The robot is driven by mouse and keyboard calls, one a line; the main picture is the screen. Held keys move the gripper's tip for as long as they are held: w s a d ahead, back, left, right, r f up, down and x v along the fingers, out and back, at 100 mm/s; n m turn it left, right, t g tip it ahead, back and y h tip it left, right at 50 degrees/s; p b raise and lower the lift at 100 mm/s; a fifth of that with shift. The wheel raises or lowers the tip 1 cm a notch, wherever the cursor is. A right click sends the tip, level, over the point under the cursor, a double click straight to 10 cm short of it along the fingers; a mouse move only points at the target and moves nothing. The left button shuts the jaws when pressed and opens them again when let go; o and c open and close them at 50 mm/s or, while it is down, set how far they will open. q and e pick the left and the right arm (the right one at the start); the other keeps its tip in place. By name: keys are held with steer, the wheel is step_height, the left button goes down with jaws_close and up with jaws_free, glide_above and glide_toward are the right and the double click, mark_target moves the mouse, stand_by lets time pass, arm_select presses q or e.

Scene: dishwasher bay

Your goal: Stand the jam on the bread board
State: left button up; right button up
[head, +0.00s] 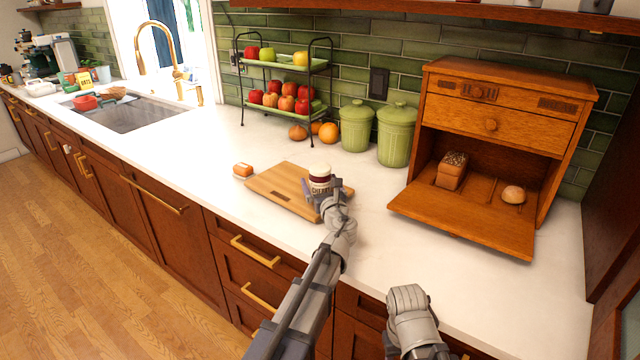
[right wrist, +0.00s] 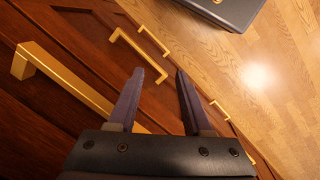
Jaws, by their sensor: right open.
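The jam (head: 319,174) is a dark jar with a white lid and a pale label, upright over the right part of the wooden bread board (head: 275,184) in the head view. My left gripper (head: 323,190) has its fingers on either side of the jar and looks shut on it. Its wrist hides the jar's base, so I cannot tell whether the jar touches the board. My right gripper (right wrist: 157,85) is open and empty in the right wrist view, in front of the cabinet fronts.
Green canisters (head: 395,135), a fruit rack (head: 284,90) and an open wooden bread box (head: 470,220) stand behind and to the right. The counter between board and bread box is clear.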

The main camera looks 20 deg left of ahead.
arm_select(q)
steer(key=shift+r, duration=0.25)
steer(key=v, duration=1.2)
steer(key=shift+f, duration=0.1)
stand_by(0.9)
